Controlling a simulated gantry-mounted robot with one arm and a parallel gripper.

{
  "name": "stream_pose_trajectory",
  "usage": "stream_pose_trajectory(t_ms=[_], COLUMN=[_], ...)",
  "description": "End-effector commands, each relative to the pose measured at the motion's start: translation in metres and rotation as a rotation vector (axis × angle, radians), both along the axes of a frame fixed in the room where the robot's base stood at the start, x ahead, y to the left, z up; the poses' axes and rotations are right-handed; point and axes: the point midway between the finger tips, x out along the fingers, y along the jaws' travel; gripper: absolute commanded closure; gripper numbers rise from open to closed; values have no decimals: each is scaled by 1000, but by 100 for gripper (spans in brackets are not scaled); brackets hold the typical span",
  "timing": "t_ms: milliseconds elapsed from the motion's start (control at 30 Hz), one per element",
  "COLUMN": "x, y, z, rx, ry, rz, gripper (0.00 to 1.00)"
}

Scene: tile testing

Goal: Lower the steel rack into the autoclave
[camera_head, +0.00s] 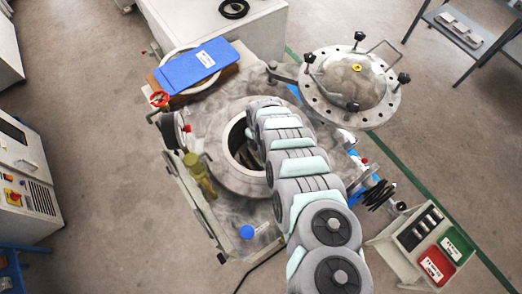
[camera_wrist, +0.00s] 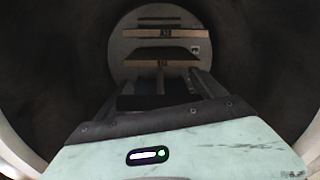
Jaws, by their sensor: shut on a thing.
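The autoclave (camera_head: 222,165) is a grey, worn round vessel with its mouth open, and my arm reaches down into the mouth in the head view. The dark inner wall (camera_wrist: 60,70) surrounds my gripper (camera_wrist: 165,78) in the wrist view. My gripper is shut on the steel rack (camera_wrist: 125,50), seen as a pale round plate with tile-like shelves (camera_wrist: 165,33) across it. The rack lies ahead of the fingers, inside the dark bore. The exact grip contact is in shadow, and the arm hides much of the mouth in the head view.
The round bolted lid (camera_head: 325,85) is swung open at the upper right. A case with red and green bins (camera_head: 437,264) stands at the lower right.

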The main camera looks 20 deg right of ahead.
Motion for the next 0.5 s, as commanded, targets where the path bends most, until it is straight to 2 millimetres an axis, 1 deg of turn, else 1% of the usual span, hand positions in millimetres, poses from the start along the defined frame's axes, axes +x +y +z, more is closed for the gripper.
stream_pose_trajectory(t_ms=[467,500], x=[1,1], y=[-1,-1], z=[0,0], rx=[-1,-1], ry=[-3,-3], rz=[0,0], gripper=[93,17])
